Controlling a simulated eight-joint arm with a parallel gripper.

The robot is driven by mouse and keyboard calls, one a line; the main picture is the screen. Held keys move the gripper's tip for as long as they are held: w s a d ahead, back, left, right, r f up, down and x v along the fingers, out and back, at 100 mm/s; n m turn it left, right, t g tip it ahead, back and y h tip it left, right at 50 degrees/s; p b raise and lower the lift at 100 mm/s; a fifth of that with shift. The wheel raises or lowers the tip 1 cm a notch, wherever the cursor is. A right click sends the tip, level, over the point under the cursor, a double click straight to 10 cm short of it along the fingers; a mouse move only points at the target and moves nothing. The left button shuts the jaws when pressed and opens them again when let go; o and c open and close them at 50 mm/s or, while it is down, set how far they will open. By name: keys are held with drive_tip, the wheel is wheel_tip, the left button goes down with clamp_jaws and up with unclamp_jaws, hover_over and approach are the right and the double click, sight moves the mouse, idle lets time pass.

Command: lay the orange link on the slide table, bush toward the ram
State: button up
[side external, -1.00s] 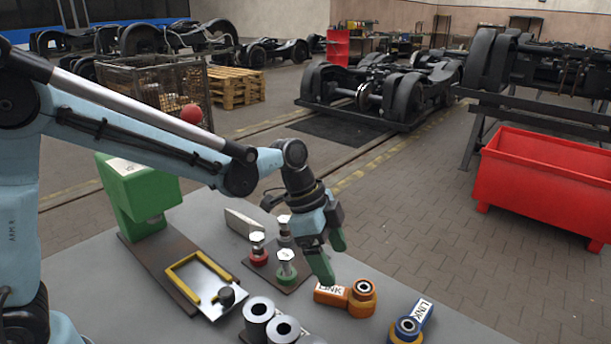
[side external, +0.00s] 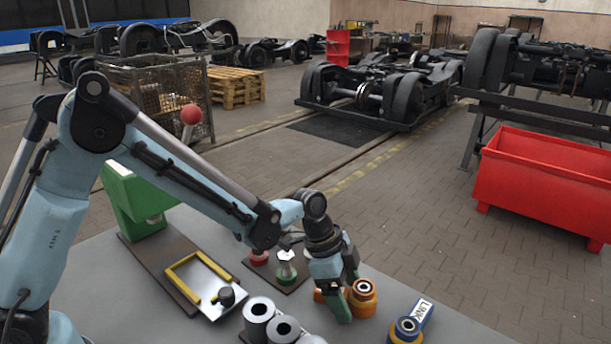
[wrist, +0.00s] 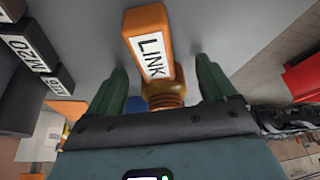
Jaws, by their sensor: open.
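The orange link lies flat on the grey bench. In the side external view its round bush (side external: 362,298) shows, and its arm is mostly hidden behind my gripper (side external: 342,306). In the wrist view the orange link (wrist: 150,22) lies with its LINK label up and its bush toward my palm. My gripper (wrist: 160,82) is open, its green fingers on either side of the link near the bush, with gaps. The slide table (side external: 207,293), a bright plate with a yellow U-shaped frame and a black knob, stands at left before the green press (side external: 138,200); its ram is hardly visible.
A blue link (side external: 408,325) with an orange bush lies right of the orange one. Metal sleeves (side external: 258,312) stand at the front. Dark labelled blocks (wrist: 30,55) show in the wrist view.

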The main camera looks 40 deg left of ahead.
clamp_jaws()
idle(0.5)
